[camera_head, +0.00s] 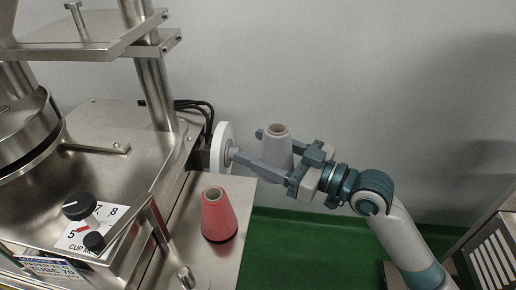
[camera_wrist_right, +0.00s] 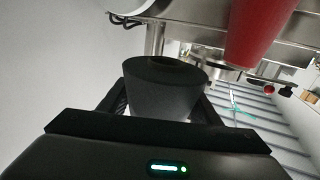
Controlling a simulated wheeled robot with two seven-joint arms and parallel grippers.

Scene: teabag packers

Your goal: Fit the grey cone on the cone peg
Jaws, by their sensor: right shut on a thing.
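The grey cone (camera_head: 279,150) is held between the fingers of my right gripper (camera_head: 266,150), which is shut on it. The cone is about upright, narrow end up, above the green floor and right of the machine. In the right wrist view the cone (camera_wrist_right: 160,92) looks dark and sits between the two fingers. A white disc (camera_head: 223,147) stands on edge at the machine's side, just left of the fingertips. I cannot clearly make out the cone peg; a small hub shows on the disc's face. My left gripper is not in view.
A red cone (camera_head: 218,214) stands upright on the steel table (camera_head: 232,258), below and left of my right gripper; it also shows in the right wrist view (camera_wrist_right: 258,32). The steel machine (camera_head: 110,165) fills the left. Black cables (camera_head: 200,106) run behind the disc. Green floor (camera_head: 300,245) lies open.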

